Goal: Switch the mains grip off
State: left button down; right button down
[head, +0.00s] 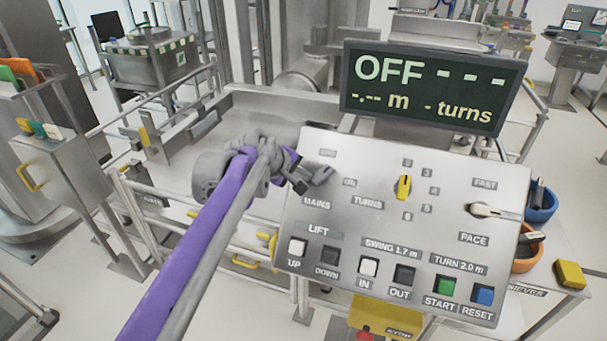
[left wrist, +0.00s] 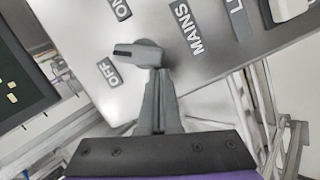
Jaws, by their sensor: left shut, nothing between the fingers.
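The mains grip (left wrist: 137,51), a small grey lever, sits on the sloped control panel (head: 385,230) above the MAINS label. In the left wrist view it lies sideways, its free end to the left, close to the OFF label (left wrist: 108,74) and farther from the ON label (left wrist: 121,9). My left gripper (head: 303,181) is at the panel's upper left in the head view and partly covers the grip there. Its fingers are shut and empty, with the tips (left wrist: 156,72) right at the grip; I cannot tell whether they touch. My right gripper is not in view.
The display (head: 432,86) behind the panel reads OFF with dashes. A yellow TURNS knob (head: 403,187), a white PACE lever (head: 494,210) and a lower row of buttons (head: 333,256) share the panel. Orange and blue cups (head: 540,203) stand right of it. Metal rails are on the left.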

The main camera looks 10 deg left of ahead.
pick_arm(q)
jog(key=shift+s+d+f+n+t, duration=0.15)
jog(key=shift+s+f+n, duration=0.1)
jog(key=shift+n, duration=0.6)
jog(key=shift+s+f+n+t, duration=0.15)
jog(key=shift+f+n, duration=0.05)
jog(key=shift+n, duration=0.65)
dwell(2.5)
jog(key=shift+d, duration=0.15)
jog(key=shift+w+d+r, duration=0.15)
jog(key=shift+d+r, duration=0.05)
jog(key=shift+d, duration=0.1)
jog(key=shift+d+r+h, duration=0.1)
jog(key=shift+d+h, duration=0.05)
jog(key=shift+h, duration=0.15)
